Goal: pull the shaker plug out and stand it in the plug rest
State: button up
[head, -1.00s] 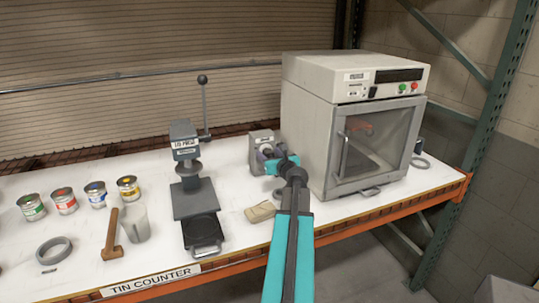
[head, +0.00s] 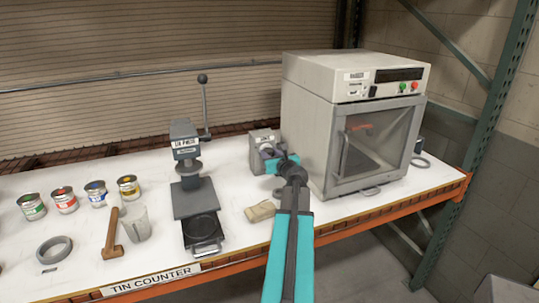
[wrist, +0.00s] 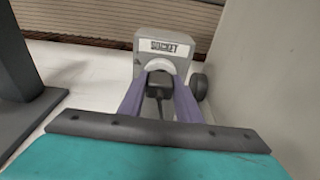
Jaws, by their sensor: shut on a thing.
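A grey socket box (head: 262,140), labelled SOCKET in the wrist view (wrist: 162,46), stands left of the shaker cabinet (head: 350,120). The black plug (wrist: 159,84) is at the round pale face of the socket, and I cannot see any clear gap between them. My gripper (wrist: 160,88) has its purple fingers on both sides of the plug and is shut on it. In the head view my gripper (head: 272,158) is at the front of the socket box, partly hiding it. I cannot make out the plug rest for certain.
The shaker cabinet stands close on the right. A grey press (head: 190,165) stands to the left, and a tan block (head: 260,211) lies in front of the socket box.

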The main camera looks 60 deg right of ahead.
jog(key=shift+s+a, duration=0.45)
jog(key=shift+s, duration=0.15)
dwell(0.8)
jog(key=shift+f+v, duration=0.2)
jog(key=shift+v, duration=1.2)
jog(key=shift+s+a, duration=0.1)
jog(key=shift+s, duration=0.05)
jog(key=v, duration=0.3)
jog(key=shift+s+a+f, duration=0.2)
jog(key=shift+s+a, duration=0.05)
jog(key=shift+s, duration=0.1)
jog(key=shift+w+p, duration=0.1)
jog(key=shift+p, duration=0.2)
